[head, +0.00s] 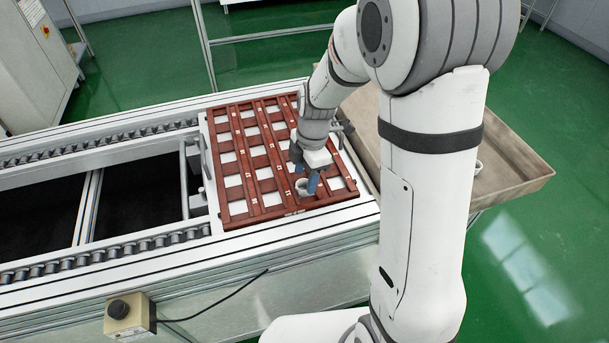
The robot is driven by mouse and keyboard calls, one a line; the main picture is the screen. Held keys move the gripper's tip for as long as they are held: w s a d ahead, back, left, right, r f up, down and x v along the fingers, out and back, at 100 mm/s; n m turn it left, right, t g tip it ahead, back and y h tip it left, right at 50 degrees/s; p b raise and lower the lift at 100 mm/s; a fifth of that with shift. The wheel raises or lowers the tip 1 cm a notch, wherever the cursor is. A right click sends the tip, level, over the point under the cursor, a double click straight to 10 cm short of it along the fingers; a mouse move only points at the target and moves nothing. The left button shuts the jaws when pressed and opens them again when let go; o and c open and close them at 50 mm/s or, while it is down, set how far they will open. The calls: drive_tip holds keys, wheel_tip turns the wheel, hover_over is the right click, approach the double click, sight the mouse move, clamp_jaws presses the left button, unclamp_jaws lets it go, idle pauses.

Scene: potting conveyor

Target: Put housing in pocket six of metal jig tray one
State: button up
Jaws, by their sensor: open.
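The jig tray (222,189) is a reddish-brown grid with white-floored pockets and small white labels, too small to read. It lies flat on the conveyor. A small white, round, hollow housing (301,187) is at a pocket near the tray's front right; I cannot tell whether it is fully seated. My gripper (305,177) has blue fingertips and points down over that pocket. Its jaws are open, with the fingers close around or beside the housing. I cannot tell whether a finger touches it. My arm and gripper hide some pockets at the tray's right side.
A shallow metal bin (520,183) stands right of the conveyor, mostly behind my arm, with a whitish part (478,167) partly visible in it. Roller tracks (105,253) run left of the tray. A button box (130,314) with a black cable is on the conveyor's front side.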

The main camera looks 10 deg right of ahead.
wheel_tip(320, 180, up, 9)
drive_tip(key=s+d+r+m+t, duration=0.1)
drive_tip(key=s+d+m, duration=0.2)
drive_tip(key=s+m, duration=0.2)
drive_tip(key=s+d+r+m+t, duration=0.1)
drive_tip(key=s+d+r+m, duration=0.1)
drive_tip(key=s+m, duration=0.4)
drive_tip(key=s+d+r+m+t+h, duration=0.1)
drive_tip(key=s+d+m, duration=0.3)
drive_tip(key=m, duration=0.7)
drive_tip(key=shift+s+r+p, duration=0.35)
drive_tip(key=shift+s+r, duration=0.3)
drive_tip(key=shift+s, duration=0.1)
drive_tip(key=shift+d, duration=0.1)
